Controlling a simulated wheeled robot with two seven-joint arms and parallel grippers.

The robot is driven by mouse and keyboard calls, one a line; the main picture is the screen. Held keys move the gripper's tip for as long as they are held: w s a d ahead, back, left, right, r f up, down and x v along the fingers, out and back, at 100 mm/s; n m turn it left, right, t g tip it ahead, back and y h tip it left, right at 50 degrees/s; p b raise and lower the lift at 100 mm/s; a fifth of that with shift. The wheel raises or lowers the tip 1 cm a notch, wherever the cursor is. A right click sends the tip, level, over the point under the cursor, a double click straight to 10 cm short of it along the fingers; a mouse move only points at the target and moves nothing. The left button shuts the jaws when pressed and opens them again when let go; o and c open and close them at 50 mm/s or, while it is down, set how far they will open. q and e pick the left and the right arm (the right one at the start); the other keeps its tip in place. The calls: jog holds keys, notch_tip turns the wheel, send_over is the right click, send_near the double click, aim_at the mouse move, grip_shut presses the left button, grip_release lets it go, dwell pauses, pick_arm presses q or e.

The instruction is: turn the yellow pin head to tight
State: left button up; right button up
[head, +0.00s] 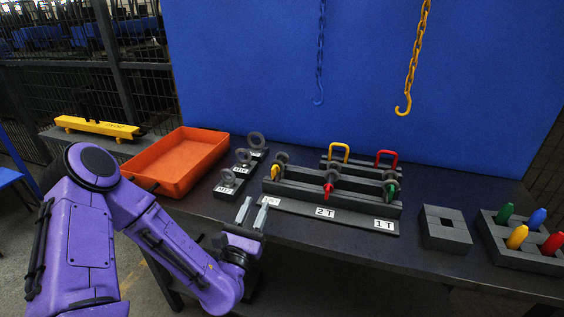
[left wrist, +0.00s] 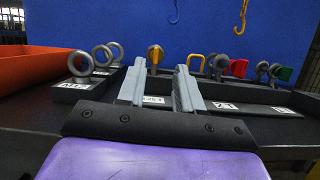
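The yellow pin head (head: 275,172) sits at the left end of the dark fixture (head: 345,211), at a grey shackle (head: 282,158). In the left wrist view the yellow pin head (left wrist: 154,54) shows upright beyond and between my fingertips, apart from them. My left gripper (head: 253,211) is open and empty, in front of and below the pin at the table's front edge. Its two grey fingers (left wrist: 160,72) also show in the left wrist view. A red pin head (head: 327,190) and a green one (head: 391,190) are farther right on the fixture. My right gripper is not in view.
Labelled blocks with ring bolts (head: 229,182) stand left of the fixture, beside an orange tray (head: 178,160). A square grey block (head: 445,229) and a holder with coloured pegs (head: 525,262) are at right. Chain hooks (head: 403,108) hang behind.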

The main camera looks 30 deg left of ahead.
aim_at(272, 175)
pick_arm(q)
jog(key=shift+n, duration=0.4)
jog(key=w+a+p, duration=0.1)
jog(key=w, duration=0.3)
jog(key=w+a+r+p, duration=0.1)
jog(key=w+p, duration=0.1)
jog(key=w, duration=0.2)
jog(key=w+a+p, duration=0.1)
jog(key=w, duration=0.3)
jog(key=shift+w+a+r, duration=0.1)
jog(key=shift+w+r, duration=0.1)
jog(key=shift+w, duration=0.1)
